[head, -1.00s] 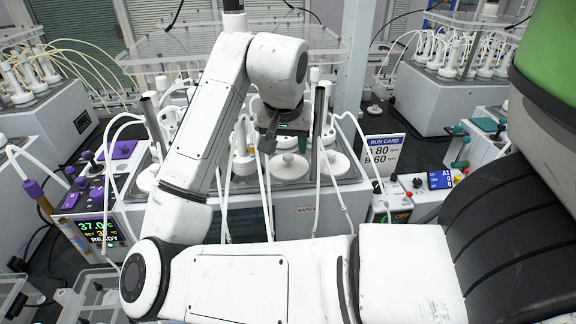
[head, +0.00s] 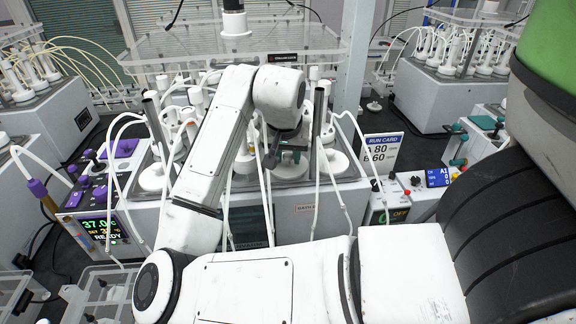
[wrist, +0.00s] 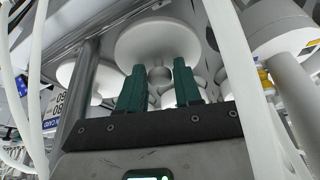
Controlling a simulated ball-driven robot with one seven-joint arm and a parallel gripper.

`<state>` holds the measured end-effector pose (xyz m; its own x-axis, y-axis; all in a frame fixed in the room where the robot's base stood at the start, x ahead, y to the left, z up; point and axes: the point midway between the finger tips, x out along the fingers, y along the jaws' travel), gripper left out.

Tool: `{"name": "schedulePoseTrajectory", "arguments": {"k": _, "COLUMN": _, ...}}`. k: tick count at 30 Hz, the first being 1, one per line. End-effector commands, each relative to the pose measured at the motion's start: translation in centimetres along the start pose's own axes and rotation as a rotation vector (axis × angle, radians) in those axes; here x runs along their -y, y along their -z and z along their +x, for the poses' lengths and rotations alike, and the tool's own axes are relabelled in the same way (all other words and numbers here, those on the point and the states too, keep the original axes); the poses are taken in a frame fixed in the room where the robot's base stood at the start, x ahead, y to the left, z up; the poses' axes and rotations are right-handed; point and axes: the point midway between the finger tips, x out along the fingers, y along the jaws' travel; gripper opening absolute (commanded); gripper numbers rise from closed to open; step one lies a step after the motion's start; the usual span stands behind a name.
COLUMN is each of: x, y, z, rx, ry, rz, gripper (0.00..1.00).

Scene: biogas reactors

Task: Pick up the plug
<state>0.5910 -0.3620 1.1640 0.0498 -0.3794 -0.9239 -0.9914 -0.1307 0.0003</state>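My gripper (wrist: 160,88) has two green fingers, spread apart with a gap between them. In the wrist view a white round disc (wrist: 150,42) with a short round stem lies just beyond the fingertips. The stem shows between the fingers; I cannot tell whether they touch it. In the head view my gripper (head: 287,152) is over the middle reactor bath, among white round-based fittings (head: 338,163). I cannot tell for sure which white piece is the plug; the disc between the fingers may be it. My arm hides part of the bath.
White tubes (head: 332,185) and dark upright posts (head: 158,122) stand close around my gripper. A clear shelf (head: 200,45) spans above the bath. A run card (head: 382,150) stands at right. A purple-topped controller (head: 100,185) stands at left.

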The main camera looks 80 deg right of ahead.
Motion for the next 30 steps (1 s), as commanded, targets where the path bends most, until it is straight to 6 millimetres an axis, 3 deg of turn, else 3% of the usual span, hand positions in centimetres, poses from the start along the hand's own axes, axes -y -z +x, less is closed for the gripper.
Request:
{"name": "schedulePoseTrajectory", "arguments": {"k": 10, "x": 0.0, "y": 0.0, "z": 0.0, "rx": 0.000, "ry": 0.000, "rz": 0.000, "gripper": 0.00}}
{"name": "schedulePoseTrajectory", "arguments": {"k": 22, "x": 0.0, "y": 0.2, "z": -0.4, "rx": 0.000, "ry": 0.001, "rz": 0.000, "gripper": 0.00}}
{"name": "schedulePoseTrajectory", "arguments": {"k": 30, "x": 0.0, "y": 1.4, "z": -3.2, "rx": -0.003, "ry": 0.001, "rz": 0.003, "gripper": 0.00}}
